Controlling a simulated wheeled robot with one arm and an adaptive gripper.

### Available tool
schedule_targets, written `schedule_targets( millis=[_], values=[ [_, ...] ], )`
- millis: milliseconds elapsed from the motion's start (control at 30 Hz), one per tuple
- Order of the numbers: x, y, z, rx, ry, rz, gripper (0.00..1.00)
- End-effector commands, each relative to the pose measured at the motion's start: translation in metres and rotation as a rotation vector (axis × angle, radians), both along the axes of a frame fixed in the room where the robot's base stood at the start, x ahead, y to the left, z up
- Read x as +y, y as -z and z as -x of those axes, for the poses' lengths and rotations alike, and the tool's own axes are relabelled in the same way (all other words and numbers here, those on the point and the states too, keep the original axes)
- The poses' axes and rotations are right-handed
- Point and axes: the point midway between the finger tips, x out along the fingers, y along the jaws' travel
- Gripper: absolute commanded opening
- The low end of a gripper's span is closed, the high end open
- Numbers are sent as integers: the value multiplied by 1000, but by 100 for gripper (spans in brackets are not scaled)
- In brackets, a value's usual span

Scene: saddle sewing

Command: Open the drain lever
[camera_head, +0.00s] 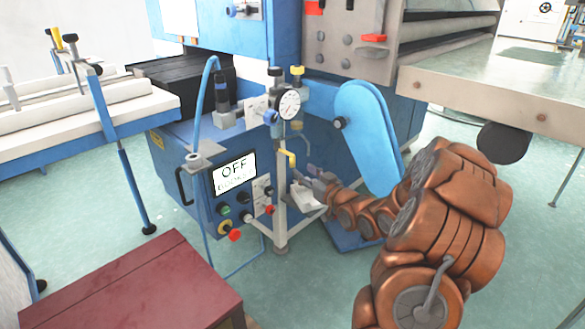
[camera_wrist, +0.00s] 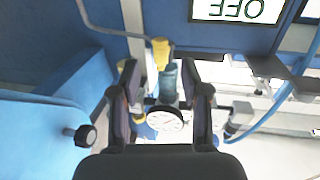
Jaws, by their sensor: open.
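A yellow-handled lever (camera_head: 289,157) sits below the round gauge (camera_head: 289,104) on the front of the blue machine. No label shows whether it is the drain lever. My gripper (camera_head: 308,176) is just right of and below this lever in the head view. In the wrist view, which looks upside down, my gripper (camera_wrist: 160,75) is open, with one finger on each side. The yellow handle (camera_wrist: 160,53) appears between and slightly beyond the fingertips, with no clear contact. The gauge (camera_wrist: 165,122) shows between the fingers, nearer the palm.
A control panel with an "OFF" screen (camera_head: 234,172) and several buttons is left of the lever. A blue guard arm (camera_head: 368,128) stands to the right. A dark red cabinet (camera_head: 135,290) is at front left. Green floor is open around the machine.

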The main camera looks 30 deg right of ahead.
Motion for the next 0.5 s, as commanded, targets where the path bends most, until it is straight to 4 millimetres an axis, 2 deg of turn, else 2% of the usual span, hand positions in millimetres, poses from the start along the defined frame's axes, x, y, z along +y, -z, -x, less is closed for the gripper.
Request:
schedule_targets(
  millis=[500],
  values=[
    [3,-1,-57,-2,-2,2,46]
  ],
)
